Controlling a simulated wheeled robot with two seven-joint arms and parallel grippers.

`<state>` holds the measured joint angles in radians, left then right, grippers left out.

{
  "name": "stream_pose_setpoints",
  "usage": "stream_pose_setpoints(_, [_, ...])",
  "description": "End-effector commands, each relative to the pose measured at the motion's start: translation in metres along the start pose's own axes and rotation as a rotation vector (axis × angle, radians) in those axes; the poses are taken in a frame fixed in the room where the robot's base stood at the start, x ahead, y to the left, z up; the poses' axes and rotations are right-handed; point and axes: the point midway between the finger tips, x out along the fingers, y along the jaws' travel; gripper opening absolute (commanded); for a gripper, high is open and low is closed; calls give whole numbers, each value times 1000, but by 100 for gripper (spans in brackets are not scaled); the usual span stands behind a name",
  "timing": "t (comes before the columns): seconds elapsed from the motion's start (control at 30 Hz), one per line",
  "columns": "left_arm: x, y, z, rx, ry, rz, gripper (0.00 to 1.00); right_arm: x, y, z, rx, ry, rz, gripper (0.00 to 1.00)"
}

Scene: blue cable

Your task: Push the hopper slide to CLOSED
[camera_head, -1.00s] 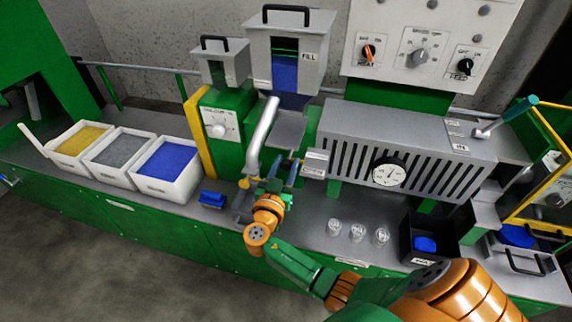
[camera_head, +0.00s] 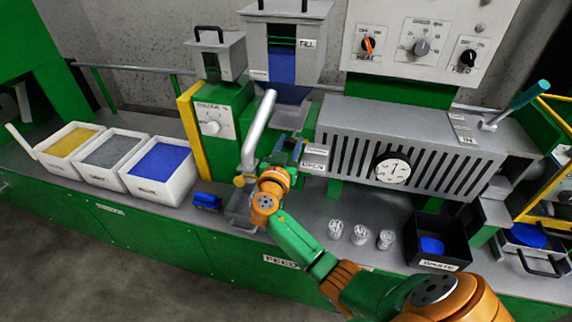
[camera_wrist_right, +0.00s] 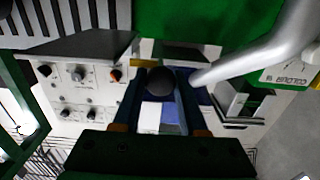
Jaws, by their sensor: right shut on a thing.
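The hopper (camera_head: 292,38) with the FILL label stands at the back, blue material showing in its window. Its slide is largely hidden behind my right gripper; an OPEN label (camera_head: 314,165) shows just right of the gripper. My right gripper (camera_head: 286,150) is below the hopper, beside the grey pipe (camera_head: 259,128). In the right wrist view, its two blue fingers (camera_wrist_right: 160,95) are shut on a dark round knob (camera_wrist_right: 160,81), apparently the slide's handle. I cannot read the slide's exact position. My left gripper is not in view.
The slotted heater box (camera_head: 410,150) with a dial stands right of the gripper. A blue brush-like item (camera_head: 207,202) and material trays (camera_head: 160,170) lie left.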

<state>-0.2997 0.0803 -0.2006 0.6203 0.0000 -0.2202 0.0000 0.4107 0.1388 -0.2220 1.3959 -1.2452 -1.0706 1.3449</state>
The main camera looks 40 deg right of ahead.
Motion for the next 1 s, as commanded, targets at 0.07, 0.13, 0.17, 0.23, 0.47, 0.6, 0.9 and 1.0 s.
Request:
stream_pose_setpoints(0.07, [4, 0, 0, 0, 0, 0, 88, 3, 0, 2, 0, -4, 0, 0])
stream_pose_setpoints(0.13, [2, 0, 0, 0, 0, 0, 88, 3, 0, 0, -1, -3, 0, 0])
stream_pose_setpoints(0.17, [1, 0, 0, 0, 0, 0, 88, 3, 0, 0, -1, -3, 0, 0])
stream_pose_setpoints(0.23, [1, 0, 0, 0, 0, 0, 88, 3, 0, -1, -1, -2, 0, 0])
stream_pose_setpoints(0.47, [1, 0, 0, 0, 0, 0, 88, 3, 0, -1, 0, -1, 0, 70])
stream_pose_setpoints(0.6, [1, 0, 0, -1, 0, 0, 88, 3, 0, -1, -1, -2, 0, 70])
stream_pose_setpoints(0.9, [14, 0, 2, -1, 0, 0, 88, -34, 0, 4, 3, -5, -4, 70])
stream_pose_setpoints(1.0, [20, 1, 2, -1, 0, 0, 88, -53, 0, 4, 3, -5, -2, 70])
